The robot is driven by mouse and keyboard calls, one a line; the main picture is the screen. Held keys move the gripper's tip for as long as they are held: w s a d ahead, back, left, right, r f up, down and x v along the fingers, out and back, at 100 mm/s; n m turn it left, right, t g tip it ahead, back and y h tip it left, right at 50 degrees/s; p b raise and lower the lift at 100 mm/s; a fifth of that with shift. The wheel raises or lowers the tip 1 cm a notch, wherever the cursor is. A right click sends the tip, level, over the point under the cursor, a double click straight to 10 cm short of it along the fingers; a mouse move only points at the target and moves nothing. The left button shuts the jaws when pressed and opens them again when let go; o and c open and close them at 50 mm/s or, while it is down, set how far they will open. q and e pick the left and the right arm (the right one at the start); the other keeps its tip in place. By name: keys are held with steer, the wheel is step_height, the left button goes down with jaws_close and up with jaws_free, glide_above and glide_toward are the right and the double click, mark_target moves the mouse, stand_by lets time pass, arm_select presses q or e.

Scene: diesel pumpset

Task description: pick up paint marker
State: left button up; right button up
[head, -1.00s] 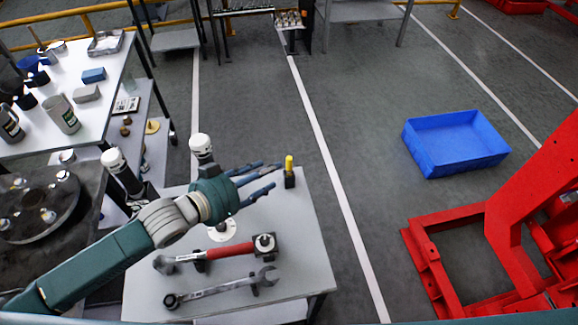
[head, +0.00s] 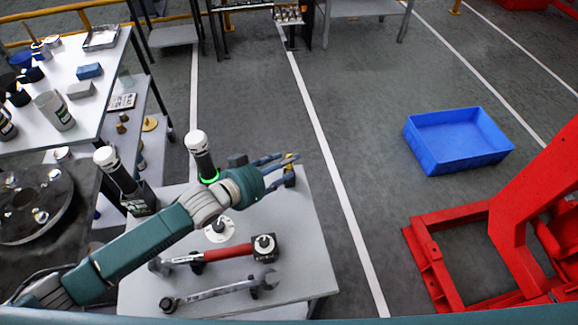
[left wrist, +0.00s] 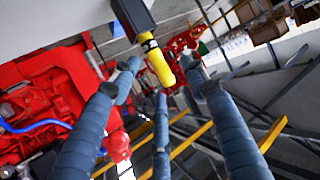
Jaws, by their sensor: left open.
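The paint marker is yellow with a dark band and sits at a black holder. In the head view only a bit of the paint marker (head: 290,170) shows at the table's far right corner, behind my fingers. In the left wrist view the yellow marker (left wrist: 159,64) shows near the fingertips, its end by the black holder (left wrist: 132,16). My left gripper (head: 284,166) is open, with its fingers spread near the marker. In the left wrist view the left gripper (left wrist: 161,75) has fingers on both sides of the marker, with no clear contact. My right gripper is not in view.
A blue crate (head: 458,140) stands on the floor at right, near a red frame (head: 440,275). A cluttered white bench (head: 90,115) is at left.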

arm_select(q)
steer(key=x, duration=0.3)
steer(key=shift+d+f, duration=0.1)
steer(key=shift+f, duration=0.05)
steer(key=c, duration=1.1)
step_height(320, 180, up, 20)
steer(key=b, duration=0.1)
steer(key=shift+b, duration=0.4)
